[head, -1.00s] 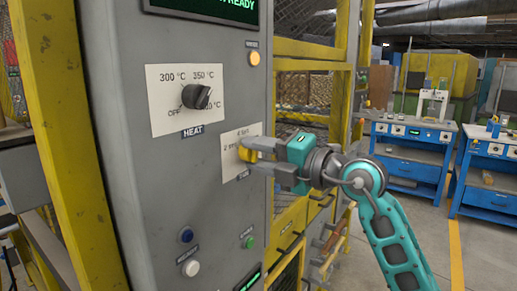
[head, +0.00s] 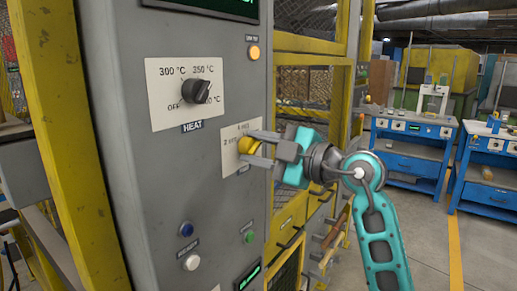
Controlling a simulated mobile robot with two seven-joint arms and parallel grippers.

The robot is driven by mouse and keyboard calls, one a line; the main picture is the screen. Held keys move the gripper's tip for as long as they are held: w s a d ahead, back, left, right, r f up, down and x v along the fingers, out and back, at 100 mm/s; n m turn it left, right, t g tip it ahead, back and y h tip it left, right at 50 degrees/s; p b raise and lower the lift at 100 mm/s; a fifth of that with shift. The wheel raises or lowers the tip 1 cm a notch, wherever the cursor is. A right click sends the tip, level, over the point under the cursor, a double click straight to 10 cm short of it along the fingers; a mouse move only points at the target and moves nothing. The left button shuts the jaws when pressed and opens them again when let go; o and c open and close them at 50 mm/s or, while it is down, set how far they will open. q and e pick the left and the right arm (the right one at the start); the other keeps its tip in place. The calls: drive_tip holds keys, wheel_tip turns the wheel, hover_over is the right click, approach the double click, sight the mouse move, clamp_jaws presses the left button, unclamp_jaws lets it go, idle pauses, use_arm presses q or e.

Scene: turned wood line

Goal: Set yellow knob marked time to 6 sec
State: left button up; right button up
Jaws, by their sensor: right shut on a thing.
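The yellow knob (head: 246,145) sits on a white label plate (head: 229,133) on the right part of the grey panel. Small print, partly readable as seconds, shows at the plate's left and top; the rest is hidden behind my gripper. My right gripper (head: 254,145) comes from the right and is shut on the yellow knob. The gripper is rolled, with its fingers one above the other at a slant. I cannot read exactly where the knob points. My left gripper is not in view.
The black heat knob (head: 197,92) is up and left on its own plate. A blue button (head: 186,229), a white button (head: 192,262) and a green button (head: 249,237) are below. An orange lamp (head: 254,52) is above. A yellow frame (head: 65,140) stands left.

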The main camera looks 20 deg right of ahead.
drive_tip(key=shift+m, duration=0.3)
idle(0.4)
drive_tip(key=o, duration=1)
drive_tip(key=shift+o, duration=0.2)
drive_tip(key=b+v, duration=0.1)
drive_tip(key=v, duration=1.2)
drive_tip(key=shift+a, duration=0.1)
